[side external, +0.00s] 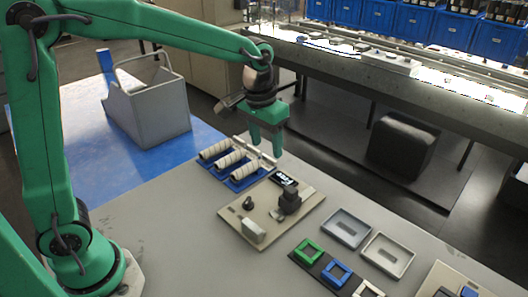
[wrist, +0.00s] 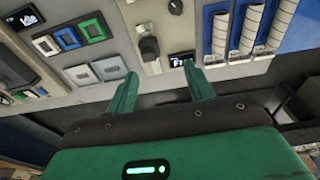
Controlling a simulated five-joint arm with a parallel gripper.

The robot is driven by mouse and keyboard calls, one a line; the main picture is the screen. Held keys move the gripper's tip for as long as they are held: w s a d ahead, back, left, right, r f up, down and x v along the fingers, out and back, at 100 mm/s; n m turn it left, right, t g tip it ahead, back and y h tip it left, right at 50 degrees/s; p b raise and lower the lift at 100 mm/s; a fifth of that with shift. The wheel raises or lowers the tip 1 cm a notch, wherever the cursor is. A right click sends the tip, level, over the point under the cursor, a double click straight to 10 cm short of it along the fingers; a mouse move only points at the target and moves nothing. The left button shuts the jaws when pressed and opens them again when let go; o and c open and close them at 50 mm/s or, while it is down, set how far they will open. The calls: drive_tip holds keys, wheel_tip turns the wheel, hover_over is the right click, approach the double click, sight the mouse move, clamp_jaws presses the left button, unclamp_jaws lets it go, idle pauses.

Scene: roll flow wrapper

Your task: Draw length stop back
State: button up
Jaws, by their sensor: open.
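A beige plate (side external: 271,233) on the table carries a dark upright block (side external: 289,201), a black knob (side external: 248,203) and a light grey block (side external: 253,231). None is labelled, so I cannot tell for sure which is the length stop. In the wrist view the dark block (wrist: 149,47) and black knob (wrist: 175,7) show beyond the fingers. My gripper (side external: 266,150) is open and empty, pointing down behind the plate, near a small display (side external: 283,180). In the wrist view my gripper (wrist: 160,70) has its two green fingers well apart, with nothing between them.
Several pale rolls on blue holders (side external: 228,163) lie left of the display, with a grey bar (wrist: 232,71) along their ends. Two grey trays (side external: 346,228) and coloured square frames (side external: 308,251) lie right of the plate. The table's left front is clear.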

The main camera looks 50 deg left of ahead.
drive_tip(key=g, duration=0.1)
hover_over(291, 189)
wheel_tip(291, 189, down, 6)
drive_tip(key=shift+f, duration=0.25)
drive_tip(key=shift+f, duration=0.1)
drive_tip(key=shift+f, duration=3.8)
